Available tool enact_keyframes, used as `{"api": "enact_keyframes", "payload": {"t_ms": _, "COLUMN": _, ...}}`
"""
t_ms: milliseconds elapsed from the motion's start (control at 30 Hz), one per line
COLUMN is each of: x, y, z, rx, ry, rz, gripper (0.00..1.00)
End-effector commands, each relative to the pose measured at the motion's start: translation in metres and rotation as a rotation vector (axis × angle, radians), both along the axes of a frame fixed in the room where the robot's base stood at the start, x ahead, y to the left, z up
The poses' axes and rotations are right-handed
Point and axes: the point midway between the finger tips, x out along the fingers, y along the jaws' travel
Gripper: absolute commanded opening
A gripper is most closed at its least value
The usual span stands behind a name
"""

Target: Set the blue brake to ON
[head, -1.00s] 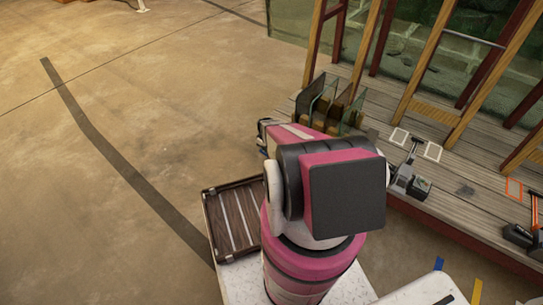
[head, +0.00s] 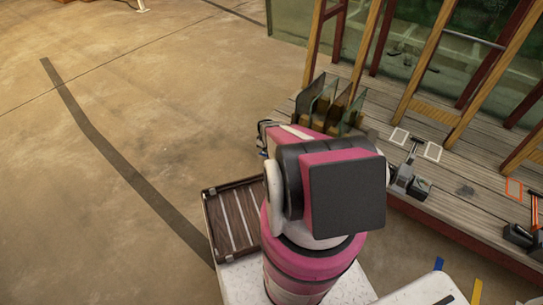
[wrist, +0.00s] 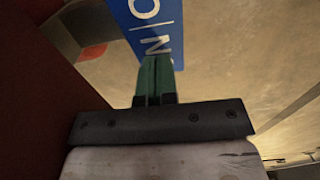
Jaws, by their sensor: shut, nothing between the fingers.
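In the wrist view a blue plate (wrist: 152,25) with white lettering, part of it reading like "ON", runs out of the top edge. I take it for part of the blue brake or its label; the rest of it is out of frame. My gripper (wrist: 157,66) is shut, its green fingers together with nothing between them. The fingertips overlap the plate's lower edge in the picture; I cannot tell whether they touch it. In the head view my own arm hides the gripper, and the blue plate cannot be made out.
A dark red surface (wrist: 35,90) fills the wrist view's left side, close to my gripper. In the head view a plank platform (head: 465,190) with wooden frames stands at right, holding a grey-black tool (head: 408,178). A brown slatted tray (head: 232,218) lies left of my arm. Open floor (head: 150,110) is at left.

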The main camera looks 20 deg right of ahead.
Motion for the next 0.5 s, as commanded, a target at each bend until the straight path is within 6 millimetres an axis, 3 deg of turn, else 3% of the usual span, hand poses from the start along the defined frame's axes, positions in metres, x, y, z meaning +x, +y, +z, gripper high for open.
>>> {"api": "enact_keyframes", "payload": {"t_ms": 500, "x": -0.001, "y": 0.000, "z": 0.032, "rx": 0.000, "ry": 0.000, "rz": 0.000, "gripper": 0.00}}
